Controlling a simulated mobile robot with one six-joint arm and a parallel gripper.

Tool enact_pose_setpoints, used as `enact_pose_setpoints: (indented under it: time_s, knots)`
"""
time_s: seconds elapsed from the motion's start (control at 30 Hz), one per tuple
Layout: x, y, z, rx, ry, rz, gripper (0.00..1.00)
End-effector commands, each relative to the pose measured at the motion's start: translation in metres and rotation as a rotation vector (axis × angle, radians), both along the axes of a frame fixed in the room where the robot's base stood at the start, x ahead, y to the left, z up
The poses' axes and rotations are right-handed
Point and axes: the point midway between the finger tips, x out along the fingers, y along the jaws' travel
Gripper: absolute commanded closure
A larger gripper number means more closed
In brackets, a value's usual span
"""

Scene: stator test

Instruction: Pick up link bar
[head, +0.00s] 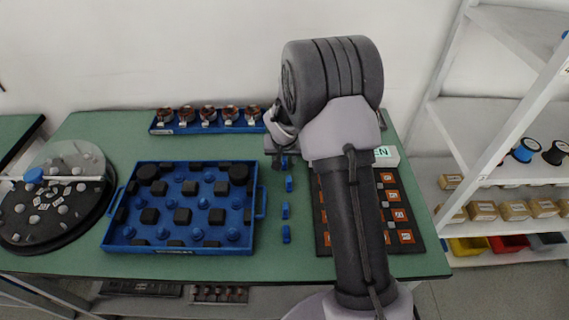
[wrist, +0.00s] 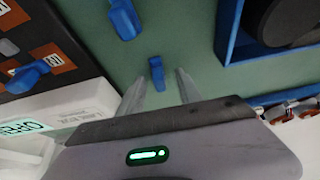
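Several small blue bars stand in a column on the green table between the blue tray and the dark board; one (head: 289,184) shows clearly in the head view. Which is the link bar is not marked. In the wrist view, a small blue bar (wrist: 157,68) lies just beyond and between the fingertips of my gripper (wrist: 160,82). The fingers are apart, with nothing held. A larger-looking blue piece (wrist: 124,20) is farther up. In the head view, my gripper (head: 277,149) is above the column's far end, partly hidden by my arm.
A blue tray (head: 259,222) of dark and blue parts is left of the column. A dark board (head: 325,226) with orange squares is right. A blue rack (head: 160,129) of copper-wound parts is behind. A round turntable (head: 20,238) is far left, white shelves (head: 480,115) right.

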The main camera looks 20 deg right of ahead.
Motion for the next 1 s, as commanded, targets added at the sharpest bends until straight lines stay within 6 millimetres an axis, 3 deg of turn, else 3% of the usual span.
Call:
enact_pose_setpoints:
  time_s: [0.03, 0.2, 0.57, 0.8, 1.0]
  knots:
    - [0.0, 0.0, 0.0, 0.0, 0.0, 0.0, 0.68]
    - [0.0, 0.0, 0.001, 0.0, 0.0, 0.0, 1.0]
    - [0.0, 0.0, 0.007, 0.0, -0.001, -0.001, 1.0]
    - [0.001, 0.0, 0.071, -0.001, -0.003, -0.001, 1.0]
    - [-0.003, 0.002, 0.099, -0.001, 0.0, 0.02, 1.0]
